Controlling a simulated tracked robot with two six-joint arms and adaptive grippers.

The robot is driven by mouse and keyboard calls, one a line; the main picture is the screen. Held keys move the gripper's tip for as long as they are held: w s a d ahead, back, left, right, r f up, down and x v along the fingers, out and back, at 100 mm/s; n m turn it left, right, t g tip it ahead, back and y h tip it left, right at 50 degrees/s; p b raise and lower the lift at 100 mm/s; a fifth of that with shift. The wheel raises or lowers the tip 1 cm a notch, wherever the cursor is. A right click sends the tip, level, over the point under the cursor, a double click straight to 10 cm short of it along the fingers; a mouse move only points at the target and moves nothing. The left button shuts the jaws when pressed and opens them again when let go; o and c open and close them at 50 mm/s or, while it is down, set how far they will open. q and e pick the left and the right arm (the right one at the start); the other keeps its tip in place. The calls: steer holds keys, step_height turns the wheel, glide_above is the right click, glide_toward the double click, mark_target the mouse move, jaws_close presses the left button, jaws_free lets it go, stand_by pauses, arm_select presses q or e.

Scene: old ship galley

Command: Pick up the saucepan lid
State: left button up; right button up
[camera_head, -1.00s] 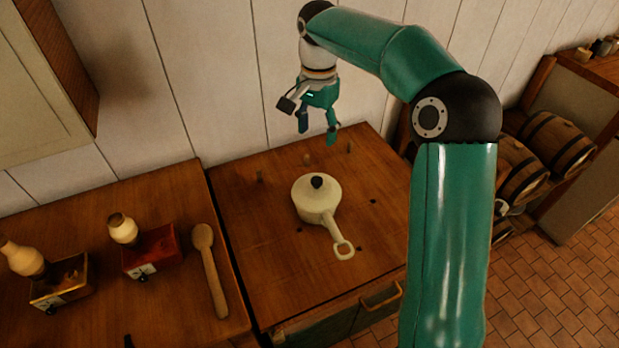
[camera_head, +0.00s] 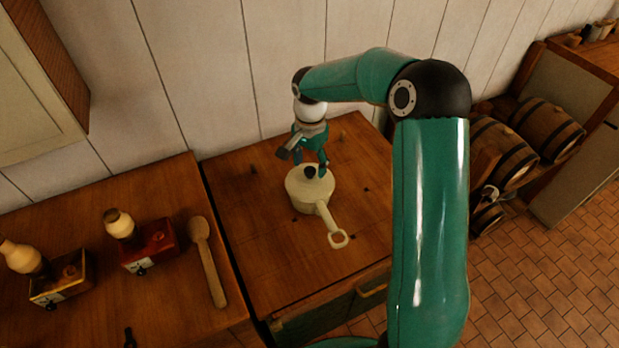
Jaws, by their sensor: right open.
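The cream saucepan lid (camera_head: 300,184) with its dark round knob (camera_head: 310,171) sits on the cream saucepan (camera_head: 305,205). The pan stands on the wooden stove top, its handle (camera_head: 333,228) pointing to the lower right. My right gripper (camera_head: 309,168) is open, pointing down over the back of the lid. Its fingertips are close to the knob, with one finger at the right edge of the lid. I cannot tell whether they touch it. My left gripper is not in view.
A wooden spoon (camera_head: 208,262) lies on the left counter (camera_head: 180,205). Two coffee grinders, one red (camera_head: 150,248) and one yellowish (camera_head: 62,278), stand further left. Small pegs stick up behind the pan. A white wall rises at the back. Barrels (camera_head: 545,130) lie at the right.

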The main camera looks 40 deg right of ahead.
mark_target(310, 169)
steer(key=shift+f, duration=1.5)
jaws_close()
